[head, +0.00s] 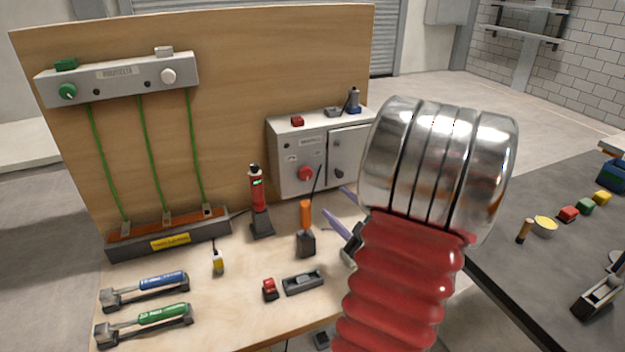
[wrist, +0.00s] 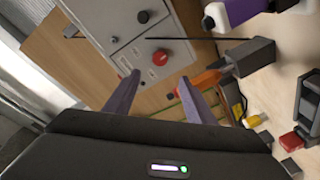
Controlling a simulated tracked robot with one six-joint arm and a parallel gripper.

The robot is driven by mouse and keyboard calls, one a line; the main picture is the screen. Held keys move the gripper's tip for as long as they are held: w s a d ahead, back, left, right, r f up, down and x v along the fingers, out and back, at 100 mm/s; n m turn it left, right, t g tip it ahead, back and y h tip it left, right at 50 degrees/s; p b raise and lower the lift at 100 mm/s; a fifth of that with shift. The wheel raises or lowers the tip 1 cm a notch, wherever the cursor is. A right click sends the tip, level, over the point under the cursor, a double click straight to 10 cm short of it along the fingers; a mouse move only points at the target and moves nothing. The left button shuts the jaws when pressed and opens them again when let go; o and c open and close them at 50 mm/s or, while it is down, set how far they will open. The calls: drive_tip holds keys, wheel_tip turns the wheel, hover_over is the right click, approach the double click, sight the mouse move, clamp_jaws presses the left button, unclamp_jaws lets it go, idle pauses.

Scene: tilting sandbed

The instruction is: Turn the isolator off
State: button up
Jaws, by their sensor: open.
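The isolator is a grey box (head: 290,148) on the wooden board, with a red rotary knob (head: 305,174) low on its left half. In the wrist view the red knob (wrist: 160,57) lies just beyond the fingertips, roughly centred between them. My gripper (wrist: 160,84) has its two purple fingers spread apart with nothing between them. In the head view the purple fingers of my gripper (head: 332,202) show to the right of the knob and below the box. They appear apart from the knob. The knob's setting is too small to tell.
A tool with an orange handle (head: 306,216) stands in a dark holder below the isolator, close to my fingers. A red device (head: 257,190) stands to its left. A dark cable hangs across the isolator's front. Small items rest on top of the box.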

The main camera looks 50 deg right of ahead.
sight(308, 175)
drive_tip(key=shift+w, duration=0.15)
drive_tip(key=x, duration=1.3)
drive_tip(key=shift+w+d, duration=0.2)
drive_tip(key=shift+c, duration=0.5)
drive_tip(key=c, duration=0.9)
drive_tip(key=shift+d, duration=0.1)
drive_tip(key=shift+c, duration=0.2)
